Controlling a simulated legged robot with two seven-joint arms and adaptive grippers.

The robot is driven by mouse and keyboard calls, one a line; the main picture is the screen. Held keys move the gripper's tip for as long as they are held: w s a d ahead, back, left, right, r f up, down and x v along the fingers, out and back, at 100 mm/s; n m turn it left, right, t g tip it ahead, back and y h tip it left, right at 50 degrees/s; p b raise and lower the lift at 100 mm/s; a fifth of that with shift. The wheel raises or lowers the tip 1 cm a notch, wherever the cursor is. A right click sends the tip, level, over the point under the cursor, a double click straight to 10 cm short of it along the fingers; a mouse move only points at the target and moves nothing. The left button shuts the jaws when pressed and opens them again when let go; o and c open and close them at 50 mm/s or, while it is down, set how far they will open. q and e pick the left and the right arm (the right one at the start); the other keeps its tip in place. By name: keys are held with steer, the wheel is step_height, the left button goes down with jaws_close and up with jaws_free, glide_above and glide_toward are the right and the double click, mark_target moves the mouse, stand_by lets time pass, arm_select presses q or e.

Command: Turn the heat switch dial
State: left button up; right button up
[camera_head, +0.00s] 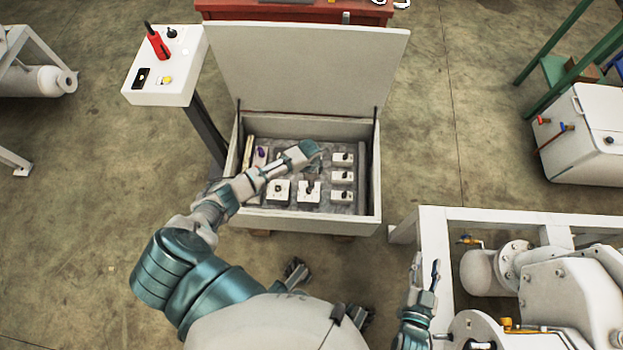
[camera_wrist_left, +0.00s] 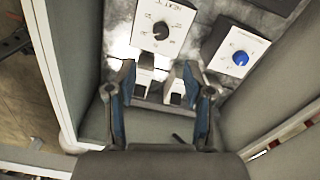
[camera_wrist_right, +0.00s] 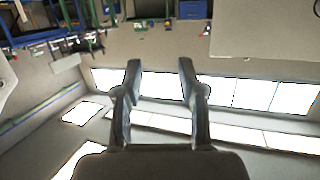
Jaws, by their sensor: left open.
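In the left wrist view, a white switch box (camera_wrist_left: 165,18) with a black dial (camera_wrist_left: 160,31) sits just beyond my left fingertips. Its lettering appears upside down and is hard to read; it may be the heat switch. My left gripper (camera_wrist_left: 158,76) is open, with nothing between its fingers and apart from the dial. In the head view my left gripper (camera_head: 314,150) reaches over the panel in the open case (camera_head: 300,222), and my arm hides part of the switches. My right gripper (camera_head: 427,262) is open and empty, outside the case; it also shows in its wrist view (camera_wrist_right: 159,65).
A box with a blue knob (camera_wrist_left: 240,58) stands beside the black dial. Several white switch boxes, including one at the right (camera_head: 342,177), share the panel. The case's raised lid (camera_head: 310,75) and side walls bound the space. White-framed machinery (camera_head: 540,270) stands near my right gripper.

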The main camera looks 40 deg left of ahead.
arm_select(q)
step_height(320, 180, down, 6)
steer(key=shift+s+a+f+b, duration=0.1)
steer(key=shift+f+b, duration=0.15)
steer(key=shift+b, duration=1)
step_height(320, 180, down, 4)
steer(key=shift+f+b, duration=0.2)
steer(key=shift+b, duration=0.85)
arm_select(e)
step_height(320, 180, up, 11)
steer(key=s+m+t+y, duration=0.1)
steer(key=s+t, duration=0.1)
steer(key=t, duration=0.8)
steer(key=shift+s+a+r+y, duration=0.2)
steer(key=shift+s+a+y, duration=0.1)
steer(key=shift+a, duration=0.1)
arm_select(q)
jaws_close()
arm_select(e)
steer(key=shift+w, duration=0.15)
